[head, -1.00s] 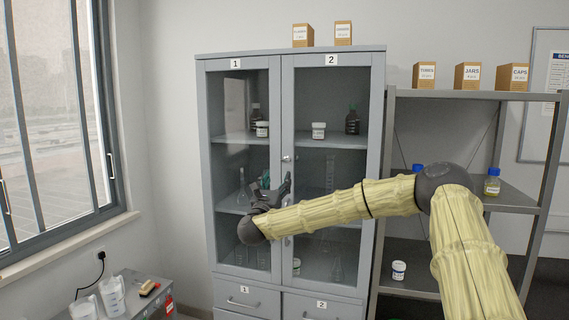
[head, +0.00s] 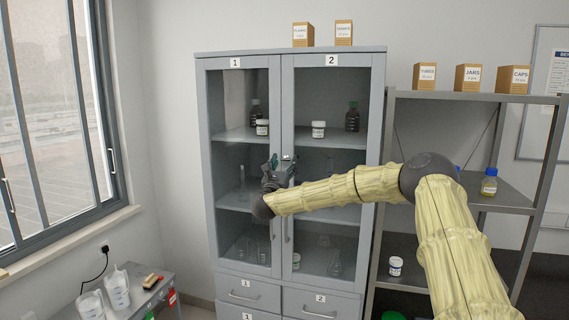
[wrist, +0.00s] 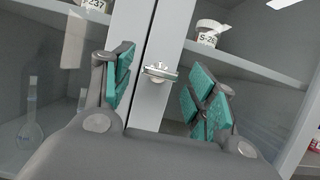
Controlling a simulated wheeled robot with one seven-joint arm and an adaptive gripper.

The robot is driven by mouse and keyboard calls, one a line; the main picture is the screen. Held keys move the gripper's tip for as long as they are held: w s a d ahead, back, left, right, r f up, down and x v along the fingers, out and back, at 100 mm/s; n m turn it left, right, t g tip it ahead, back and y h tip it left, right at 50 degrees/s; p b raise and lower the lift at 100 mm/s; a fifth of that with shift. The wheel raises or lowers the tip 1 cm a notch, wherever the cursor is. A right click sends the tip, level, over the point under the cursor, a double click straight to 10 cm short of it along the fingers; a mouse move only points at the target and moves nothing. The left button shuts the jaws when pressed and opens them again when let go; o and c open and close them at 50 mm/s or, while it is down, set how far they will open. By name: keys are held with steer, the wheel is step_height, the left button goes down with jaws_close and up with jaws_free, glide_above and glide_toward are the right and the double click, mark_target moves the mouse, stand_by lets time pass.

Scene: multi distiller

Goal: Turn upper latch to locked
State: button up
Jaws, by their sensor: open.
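The upper latch (wrist: 159,73) is a small pale metal piece at the seam between the two glass doors of the grey cabinet (head: 328,59). In the wrist view it lies crosswise, between and beyond my gripper's fingers. In the head view the latch (head: 287,157) shows as a small light spot just above my gripper (head: 281,165). My gripper (wrist: 160,92) is open, with a teal-padded finger on each side of the latch; no contact shows. Door 1 (head: 236,63) is on the left and door 2 on the right; both look closed.
Jars and bottles stand on shelves behind the glass. Vertical door handles (head: 286,225) lie below my gripper. An open shelf (head: 480,97) stands at right behind my arm. A low table (head: 160,300) with jugs is at lower left.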

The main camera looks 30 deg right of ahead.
steer(key=c, duration=1)
